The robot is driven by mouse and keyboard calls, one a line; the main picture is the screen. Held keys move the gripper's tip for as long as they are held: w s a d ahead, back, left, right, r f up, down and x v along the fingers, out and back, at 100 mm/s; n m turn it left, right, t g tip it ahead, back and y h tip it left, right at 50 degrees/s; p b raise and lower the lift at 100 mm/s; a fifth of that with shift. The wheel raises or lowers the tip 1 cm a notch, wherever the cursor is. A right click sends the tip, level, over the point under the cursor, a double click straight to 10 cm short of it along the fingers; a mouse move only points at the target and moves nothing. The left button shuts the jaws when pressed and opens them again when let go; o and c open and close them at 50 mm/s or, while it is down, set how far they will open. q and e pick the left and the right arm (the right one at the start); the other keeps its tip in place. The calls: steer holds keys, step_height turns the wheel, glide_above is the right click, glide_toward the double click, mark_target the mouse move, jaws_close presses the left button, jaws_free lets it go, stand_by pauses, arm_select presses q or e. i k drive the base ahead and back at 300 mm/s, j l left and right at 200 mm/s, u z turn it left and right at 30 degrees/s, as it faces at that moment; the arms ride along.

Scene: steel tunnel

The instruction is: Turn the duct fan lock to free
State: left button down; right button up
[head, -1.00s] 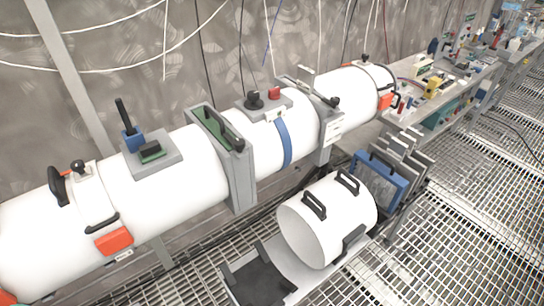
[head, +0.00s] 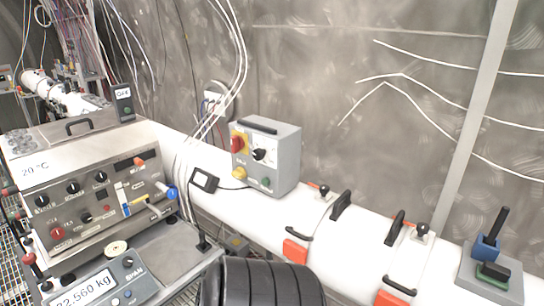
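A grey control box (head: 266,155) stands on the white duct (head: 222,172), in the middle of the head view. Its front carries a red and yellow rotary switch (head: 239,143), a black knob on a white dial (head: 260,154), a yellow button (head: 239,173) and a green button (head: 265,183). The labels are too small to read, so I cannot tell which control is the fan lock or its setting. Neither of my grippers is in view.
A grey instrument panel (head: 110,170) with knobs stands at left, with a scale display (head: 88,290) below it. A black ribbed object (head: 262,284) is at the bottom edge. White cables (head: 240,60) hang behind the box. Orange latches and black handles (head: 341,205) line the duct.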

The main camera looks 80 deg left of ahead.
mark_target(240, 172)
steer(key=u, duration=2.7)
